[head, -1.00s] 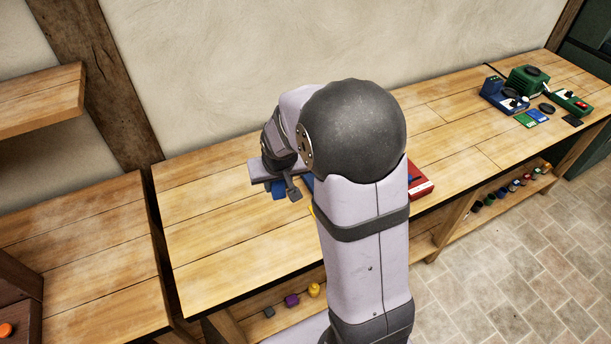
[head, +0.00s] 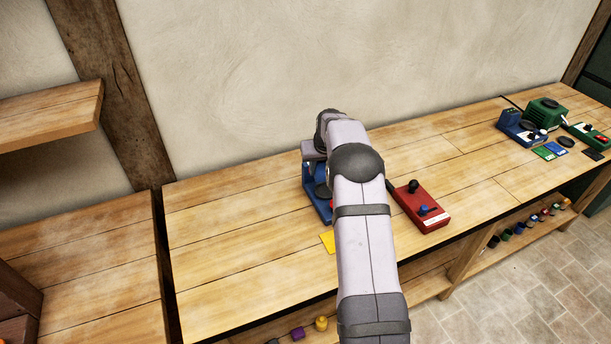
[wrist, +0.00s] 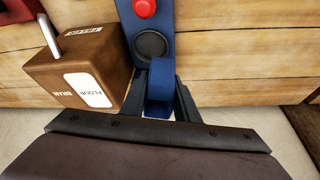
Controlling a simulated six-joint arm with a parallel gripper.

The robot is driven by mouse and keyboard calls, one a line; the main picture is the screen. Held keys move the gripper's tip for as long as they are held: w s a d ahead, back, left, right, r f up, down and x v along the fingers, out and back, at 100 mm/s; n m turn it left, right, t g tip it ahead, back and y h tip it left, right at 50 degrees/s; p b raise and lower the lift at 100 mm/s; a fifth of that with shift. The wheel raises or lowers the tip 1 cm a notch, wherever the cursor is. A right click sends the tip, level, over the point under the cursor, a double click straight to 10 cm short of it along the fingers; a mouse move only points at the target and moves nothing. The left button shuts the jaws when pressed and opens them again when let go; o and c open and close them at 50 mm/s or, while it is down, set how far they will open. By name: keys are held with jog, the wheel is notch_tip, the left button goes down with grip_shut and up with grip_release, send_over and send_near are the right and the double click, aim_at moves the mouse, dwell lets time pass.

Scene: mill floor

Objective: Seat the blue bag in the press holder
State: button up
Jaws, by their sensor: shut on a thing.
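The press is a blue stand (wrist: 165,18) with a red button (wrist: 144,8) and a dark round holder (wrist: 151,45). In the head view the press (head: 318,205) stands on the bench, partly behind my arm.
A brown box (wrist: 85,65) with a pale lever and FLOUR and BRAN labels stands close beside the gripper. A red box (head: 421,207) with knobs and a yellow card (head: 328,242) lie on the bench. Green and blue devices (head: 546,112) stand far right. The bench's left part is clear.

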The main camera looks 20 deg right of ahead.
jog(key=shift+w+d+f, duration=0.15)
jog(key=shift+d+f, duration=0.25)
jog(key=shift+d, duration=0.3)
jog(key=shift+w+d+f, duration=0.15)
jog(key=shift+d+f, duration=0.2)
jog(key=shift+d, duration=0.35)
jog(key=shift+f+b, duration=0.1)
jog(key=shift+b, duration=0.2)
jog(key=shift+f+b, duration=1.55)
jog(key=shift+f, duration=1.25)
jog(key=shift+f+b, duration=0.6)
jog(key=o, duration=0.8)
jog(key=shift+s+r+p, duration=0.25)
jog(key=shift+r+p, duration=0.2)
jog(key=shift+r, duration=0.25)
jog(key=shift+p+v, duration=2.2)
jog(key=shift+v, duration=2.6)
